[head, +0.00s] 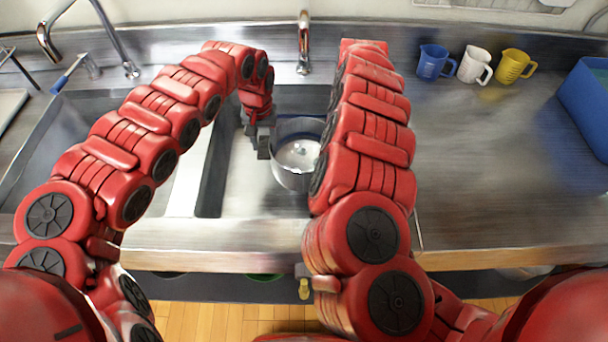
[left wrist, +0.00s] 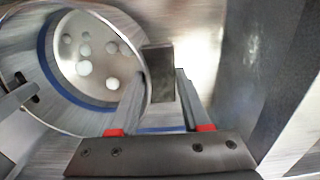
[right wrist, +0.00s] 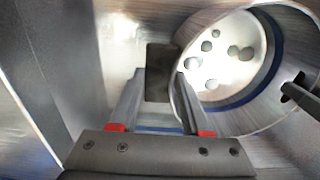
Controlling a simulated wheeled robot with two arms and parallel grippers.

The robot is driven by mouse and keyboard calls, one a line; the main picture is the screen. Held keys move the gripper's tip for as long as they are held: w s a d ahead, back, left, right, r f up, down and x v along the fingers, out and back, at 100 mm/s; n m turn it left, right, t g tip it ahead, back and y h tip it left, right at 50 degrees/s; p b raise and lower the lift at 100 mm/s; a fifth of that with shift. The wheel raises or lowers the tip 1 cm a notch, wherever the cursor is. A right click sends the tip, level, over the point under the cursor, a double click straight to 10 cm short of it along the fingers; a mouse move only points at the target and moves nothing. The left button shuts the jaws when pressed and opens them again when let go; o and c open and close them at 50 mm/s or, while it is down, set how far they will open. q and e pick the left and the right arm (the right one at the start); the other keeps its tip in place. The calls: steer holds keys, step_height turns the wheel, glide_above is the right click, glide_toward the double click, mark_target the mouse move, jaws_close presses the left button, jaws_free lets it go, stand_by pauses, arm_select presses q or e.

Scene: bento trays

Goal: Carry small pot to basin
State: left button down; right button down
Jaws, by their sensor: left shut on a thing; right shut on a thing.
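The small pot (head: 290,179) is a round silver metal pot with a pale inside bottom, in the middle of the head view. It appears upright, over or inside the right-hand basin (head: 242,190); its height above the floor is unclear. My left gripper (head: 264,138) is at the pot's left side. In the left wrist view its fingers (left wrist: 157,98) close on a dark handle (left wrist: 158,62) beside the pot wall. My right gripper is hidden behind my right arm in the head view. In the right wrist view its fingers (right wrist: 160,98) close on the opposite dark handle (right wrist: 159,62).
A second basin (head: 75,130) lies to the left, past a steel divider (head: 188,178). A faucet (head: 303,45) stands behind the pot. Blue (head: 433,62), white (head: 473,66) and yellow (head: 513,66) mugs and a blue bin (head: 585,105) are right. The right counter is mostly clear.

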arm_select(q)
steer(key=shift+f, duration=0.1)
arm_select(e)
steer(key=shift+f, duration=0.1)
